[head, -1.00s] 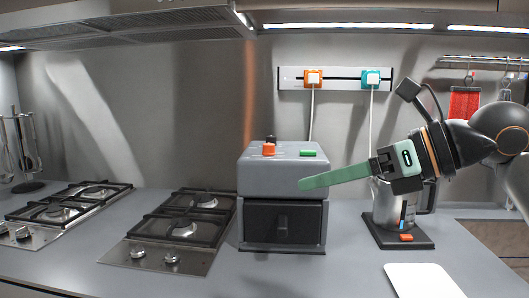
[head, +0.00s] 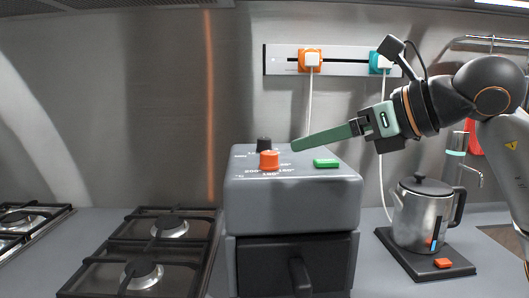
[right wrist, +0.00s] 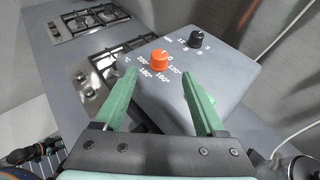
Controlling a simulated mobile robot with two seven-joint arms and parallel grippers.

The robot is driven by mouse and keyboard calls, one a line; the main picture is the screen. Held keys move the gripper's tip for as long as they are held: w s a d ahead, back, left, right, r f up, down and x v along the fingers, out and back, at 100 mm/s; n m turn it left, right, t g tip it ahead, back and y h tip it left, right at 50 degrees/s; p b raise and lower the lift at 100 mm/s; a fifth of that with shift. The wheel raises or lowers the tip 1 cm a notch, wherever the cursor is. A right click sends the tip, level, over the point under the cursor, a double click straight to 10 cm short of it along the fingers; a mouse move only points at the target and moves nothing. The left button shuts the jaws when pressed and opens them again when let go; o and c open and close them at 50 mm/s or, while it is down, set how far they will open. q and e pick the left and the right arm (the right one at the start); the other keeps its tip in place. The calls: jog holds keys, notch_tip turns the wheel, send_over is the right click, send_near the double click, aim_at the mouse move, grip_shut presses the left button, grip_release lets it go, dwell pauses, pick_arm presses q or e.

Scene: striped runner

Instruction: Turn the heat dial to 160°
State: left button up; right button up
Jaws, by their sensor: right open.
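The heat dial is an orange-red knob (head: 269,160) on top of the grey appliance (head: 290,205), with degree markings printed around it. It also shows in the right wrist view (right wrist: 160,60), with 160° and other numbers beside it. My right gripper (head: 296,145) reaches in from the right above the appliance top. In the right wrist view its two green fingers (right wrist: 160,95) are spread apart with nothing between them, and the dial lies beyond, between the tips. I cannot tell exactly which mark the dial points to. My left gripper is not in view.
A black knob (head: 264,144) stands behind the orange dial, and a green button (head: 326,163) lies to its right. A steel kettle (head: 421,215) stands on a dark base at right. Gas hobs (head: 150,250) are at left. A wall rail (head: 340,61) holds two plugs with hanging cords.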

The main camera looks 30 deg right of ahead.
aim_at(273, 153)
jog(key=x, duration=1.1)
jog(key=shift+a, duration=0.1)
jog(key=shift+s, duration=0.1)
jog(key=shift+c, duration=0.3)
grip_shut()
